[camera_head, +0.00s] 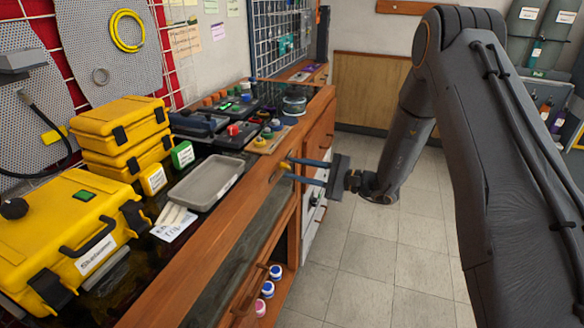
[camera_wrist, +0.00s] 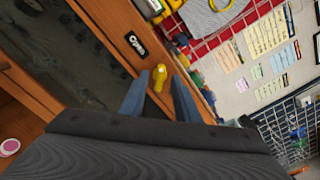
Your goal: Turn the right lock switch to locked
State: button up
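The yellow lock switch (camera_wrist: 159,77) is on the bench's wooden front edge, its handle roughly upright in the wrist view. A black label (camera_wrist: 137,44) beside it seems to read "Open". In the head view the switch (camera_head: 284,165) is a small yellow spot at the fingertips. My gripper (camera_head: 290,169) reaches left to the bench edge. Its two blue fingers stand apart on either side of the switch, with gaps visible in the wrist view (camera_wrist: 160,75). Whether the fingertips reach past the handle is unclear.
The bench top holds a grey tray (camera_head: 205,182), yellow cases (camera_head: 40,230), and dark devices with coloured knobs (camera_head: 232,133). Jars (camera_head: 268,288) stand on a low shelf under the bench. The tiled floor (camera_head: 400,255) to the right is clear.

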jog(key=shift+x, duration=0.9)
grip_shut()
